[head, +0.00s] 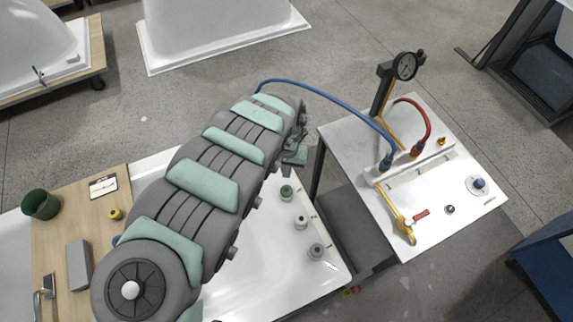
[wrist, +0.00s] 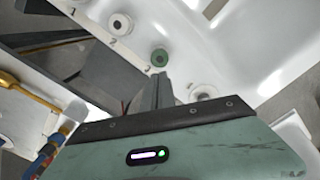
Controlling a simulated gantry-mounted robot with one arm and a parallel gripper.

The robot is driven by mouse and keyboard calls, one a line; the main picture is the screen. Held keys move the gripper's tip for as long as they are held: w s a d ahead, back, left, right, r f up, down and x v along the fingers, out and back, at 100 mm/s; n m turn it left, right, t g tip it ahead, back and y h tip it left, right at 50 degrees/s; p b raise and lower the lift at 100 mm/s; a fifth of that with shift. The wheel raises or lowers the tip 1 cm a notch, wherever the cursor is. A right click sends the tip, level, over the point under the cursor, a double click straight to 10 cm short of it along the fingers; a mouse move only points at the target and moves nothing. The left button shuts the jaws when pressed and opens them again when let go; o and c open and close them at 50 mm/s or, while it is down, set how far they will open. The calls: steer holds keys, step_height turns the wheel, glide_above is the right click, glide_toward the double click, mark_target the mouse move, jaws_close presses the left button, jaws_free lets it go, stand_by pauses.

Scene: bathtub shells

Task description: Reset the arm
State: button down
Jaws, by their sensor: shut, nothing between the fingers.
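My gripper (head: 286,170) hangs at the end of my grey and pale green segmented arm, above the white tub surface at the middle of the head view. In the wrist view its narrow fingers (wrist: 161,78) are together and empty. The green round fitting (wrist: 159,57) lies just beyond the fingertips there; it also shows in the head view (head: 286,192), just below my gripper. I cannot tell whether they touch. My arm hides part of the white surface and the board.
Two more round fittings, one pale (head: 301,222) and one grey (head: 316,251), stand in a row with the green one. A white bench (head: 440,215) with a gauge (head: 404,66) and hoses stands at right. A wooden board (head: 60,235) holds a green cup (head: 41,204). Open floor lies behind.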

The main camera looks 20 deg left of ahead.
steer(key=shift+r, duration=1.6)
